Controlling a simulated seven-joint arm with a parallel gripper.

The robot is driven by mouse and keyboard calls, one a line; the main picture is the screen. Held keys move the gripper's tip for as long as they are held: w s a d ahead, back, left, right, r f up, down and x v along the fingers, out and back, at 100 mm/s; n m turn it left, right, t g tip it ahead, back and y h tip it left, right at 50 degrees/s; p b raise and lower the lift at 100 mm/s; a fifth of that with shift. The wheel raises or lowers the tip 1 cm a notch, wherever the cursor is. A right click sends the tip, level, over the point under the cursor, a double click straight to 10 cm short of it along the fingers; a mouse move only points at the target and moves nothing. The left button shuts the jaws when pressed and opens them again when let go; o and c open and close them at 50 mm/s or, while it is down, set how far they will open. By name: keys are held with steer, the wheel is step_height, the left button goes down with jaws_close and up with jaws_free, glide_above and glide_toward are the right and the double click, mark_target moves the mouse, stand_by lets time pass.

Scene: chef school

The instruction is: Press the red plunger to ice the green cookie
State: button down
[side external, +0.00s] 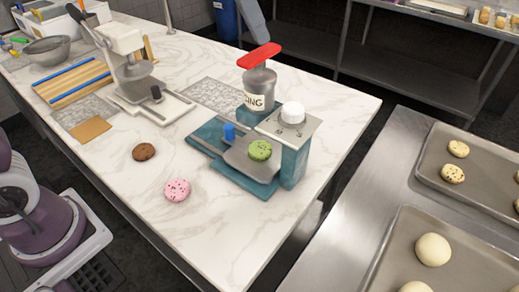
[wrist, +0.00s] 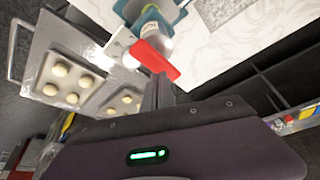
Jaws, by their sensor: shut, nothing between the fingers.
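The red plunger (side external: 259,56) is a flat bar on top of the grey icing dispenser (side external: 258,85), raised above its body. The dispenser is in the teal machine (side external: 294,160) on the marble counter. The green cookie (side external: 260,150) lies on the machine's grey plate, in front of the dispenser. In the wrist view, the red plunger (wrist: 157,60) lies just beyond the tips of my gripper (wrist: 160,80). My gripper is shut and empty; whether it touches the plunger cannot be told.
A brown cookie (side external: 146,152) and a pink cookie (side external: 177,190) lie on the counter, left of the machine. A white knob (side external: 292,113) tops the machine beside the dispenser. Trays of dough (side external: 390,262) stand on a steel table at right.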

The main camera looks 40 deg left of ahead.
mark_target(259, 52)
steer(key=shift+f, duration=0.15)
steer(key=shift+f, duration=1.7)
steer(key=shift+r, duration=1.85)
step_height(259, 52, up, 6)
